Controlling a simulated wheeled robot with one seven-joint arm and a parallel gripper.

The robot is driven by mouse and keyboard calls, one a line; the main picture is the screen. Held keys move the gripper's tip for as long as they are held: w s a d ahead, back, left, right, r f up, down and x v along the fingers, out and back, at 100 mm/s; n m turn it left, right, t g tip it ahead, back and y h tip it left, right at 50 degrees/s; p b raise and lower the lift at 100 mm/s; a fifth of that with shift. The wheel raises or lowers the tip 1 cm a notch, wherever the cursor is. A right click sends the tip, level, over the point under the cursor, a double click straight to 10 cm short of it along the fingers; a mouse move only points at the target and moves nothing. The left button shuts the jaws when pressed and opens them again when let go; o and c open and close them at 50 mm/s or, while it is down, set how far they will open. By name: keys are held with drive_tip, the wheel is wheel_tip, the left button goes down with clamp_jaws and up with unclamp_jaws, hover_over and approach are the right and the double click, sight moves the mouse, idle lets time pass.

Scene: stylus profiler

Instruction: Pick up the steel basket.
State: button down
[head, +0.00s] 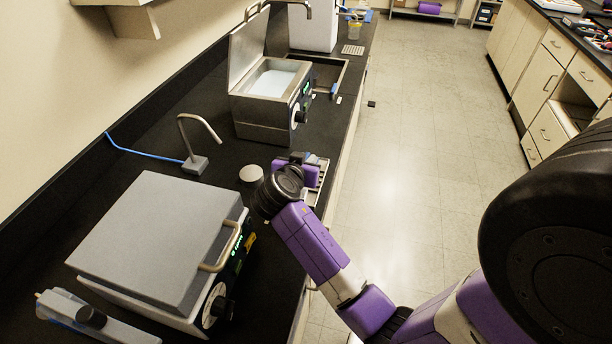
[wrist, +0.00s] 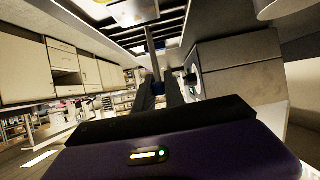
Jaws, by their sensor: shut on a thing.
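The basket's thin upright rod (wrist: 150,45) rises from that grip toward the top edge. In the head view my gripper is over the counter's front edge, between the two bench units. A slotted steel part, which looks like the basket (head: 322,172), shows just beyond it. My wrist hides most of it, so I cannot tell whether it touches the counter.
An open-lidded steel bath (head: 262,118) stands beyond my gripper. A closed grey-lidded unit (head: 160,235) stands nearer, at left. The floor (head: 420,160) at right is clear.

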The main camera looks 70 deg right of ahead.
wheel_tip(320, 180, up, 20)
drive_tip(key=b, duration=0.1)
drive_tip(key=shift+b, duration=0.3)
idle(0.3)
drive_tip(key=c, duration=2.1)
unclamp_jaws()
clamp_jaws()
